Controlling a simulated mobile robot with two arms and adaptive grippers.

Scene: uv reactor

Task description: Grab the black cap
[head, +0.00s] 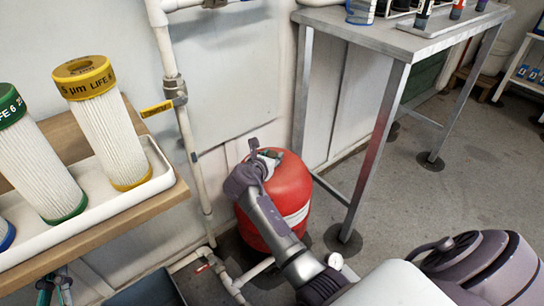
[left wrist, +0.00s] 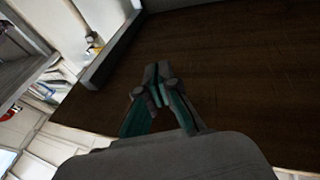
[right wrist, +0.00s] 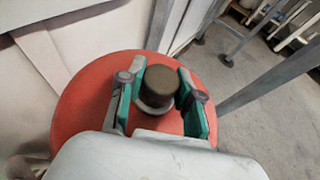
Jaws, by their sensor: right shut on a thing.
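The black cap (right wrist: 168,86) is a dark round knob on top of the red tank (head: 289,187), which stands on the floor by the wall. My right gripper (head: 266,160) reaches down to the top of the tank. In the right wrist view its teal-lined fingers (right wrist: 162,87) are on either side of the cap, shut on it. The cap sits upright at the tank's top. In the head view the gripper largely hides the cap. My left gripper (left wrist: 158,76) is shut and empty, close to a dark wooden surface (left wrist: 230,75).
A metal table (head: 360,40) with bottles stands right of the tank, one leg close by. White pipes (head: 188,130) run down the wall to its left. A wooden shelf (head: 120,218) with a white tray (head: 100,190) of filter cartridges is at left.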

